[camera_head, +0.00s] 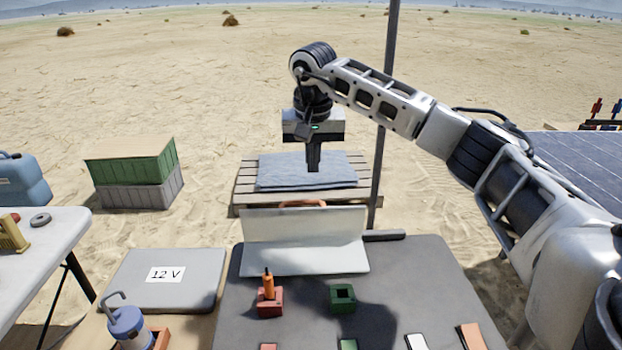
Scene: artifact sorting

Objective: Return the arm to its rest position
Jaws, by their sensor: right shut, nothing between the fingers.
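My right arm reaches in from the right edge, bends at a raised elbow and points down near the middle of the view. My right gripper (313,165) is shut and empty. It hangs in front of a folded blue-grey cloth on a wooden pallet, above and behind the open white case; whether it touches anything cannot be told, but it looks apart from the case. My left gripper is not in view.
A dark table (420,285) holds the white case (305,240), a red block (271,303) with an orange-handled tool upright in it, and a green block (343,299) with a square hole. A pole (386,100) rises behind.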

